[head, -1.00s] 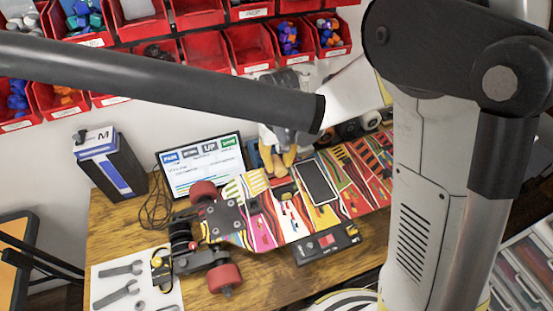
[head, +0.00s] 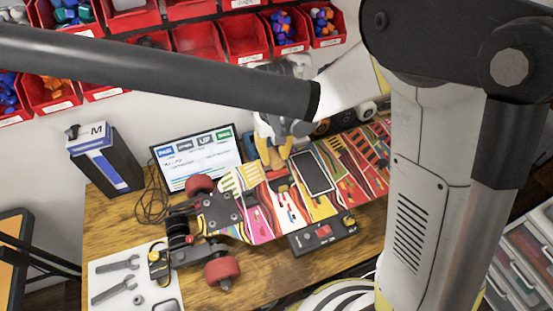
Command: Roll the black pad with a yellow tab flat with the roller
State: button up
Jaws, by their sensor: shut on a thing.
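The skateboard deck (head: 262,215) with bright painted stripes lies across the bench. A flat black rectangular pad (head: 313,172) with a pale edge lies on it; I cannot make out a yellow tab. My gripper (head: 273,165), with yellow fingers, points down over the deck, just left of this pad. It is shut on a small dark red thing (head: 280,181), which seems to be the roller; the fingers and the small size hide its shape. I cannot tell whether it touches the deck.
A black control box (head: 323,235) with a red switch sits at the deck's front edge. The truck's red wheels (head: 222,270) stick out at left. A screen (head: 197,160), a black-and-blue box (head: 105,160) and a wrench sheet (head: 135,285) stand around. Red bins (head: 245,38) hang behind.

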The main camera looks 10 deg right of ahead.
jog(key=shift+w+a+f, duration=0.1)
jog(key=shift+w+a, duration=0.05)
jog(key=shift+w, duration=0.55)
jog(key=shift+w+a+f, duration=0.1)
jog(key=shift+w, duration=0.6)
jog(key=shift+r, duration=0.1)
jog(key=shift+r, duration=0.1)
notch_tip(320, 180, up, 7)
jog(key=p, duration=0.4)
grip_shut()
